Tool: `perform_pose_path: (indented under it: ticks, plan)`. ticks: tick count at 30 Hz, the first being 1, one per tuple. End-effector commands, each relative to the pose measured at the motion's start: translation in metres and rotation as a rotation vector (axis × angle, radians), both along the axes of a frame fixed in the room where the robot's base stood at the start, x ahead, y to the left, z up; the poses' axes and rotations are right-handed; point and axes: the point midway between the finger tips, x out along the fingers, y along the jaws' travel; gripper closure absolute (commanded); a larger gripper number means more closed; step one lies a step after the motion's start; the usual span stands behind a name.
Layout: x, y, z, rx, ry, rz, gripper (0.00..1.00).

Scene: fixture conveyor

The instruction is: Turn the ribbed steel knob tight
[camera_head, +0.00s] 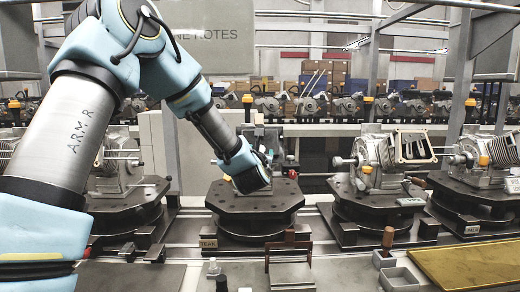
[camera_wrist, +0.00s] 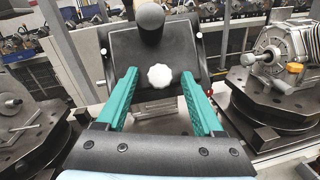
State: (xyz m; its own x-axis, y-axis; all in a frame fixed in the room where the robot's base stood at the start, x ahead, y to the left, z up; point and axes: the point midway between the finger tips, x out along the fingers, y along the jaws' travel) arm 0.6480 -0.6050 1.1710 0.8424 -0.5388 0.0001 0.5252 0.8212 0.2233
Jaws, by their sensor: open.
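A pale, scalloped knob, which looks like the ribbed steel knob (camera_wrist: 160,77), stands on a dark fixture plate (camera_wrist: 125,50) in the wrist view. My gripper (camera_wrist: 159,73) is open, its two teal fingers to the left and right of the knob with clear gaps. I cannot tell whether the fingertips reach its depth. In the head view my gripper (camera_head: 250,172) is over the middle turntable (camera_head: 255,200) and hides the knob.
An engine housing on a turntable (camera_head: 375,205) stands close on the right, another turntable (camera_head: 125,212) on the left. Overhead posts frame the line.

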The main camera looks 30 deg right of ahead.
Motion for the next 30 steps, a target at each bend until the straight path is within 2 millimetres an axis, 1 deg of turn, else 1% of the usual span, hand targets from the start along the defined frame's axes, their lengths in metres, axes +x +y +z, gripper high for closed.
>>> perform_pose_path:
  ticks: [7,25,30]
  plan:
    - [0.0006,-0.0003,-0.0006,0.000,0.000,0.000,0.31]
    - [0.0003,-0.0002,-0.0003,0.000,0.000,0.000,0.99]
    - [0.0003,-0.0002,-0.0003,0.000,0.000,0.000,1.00]
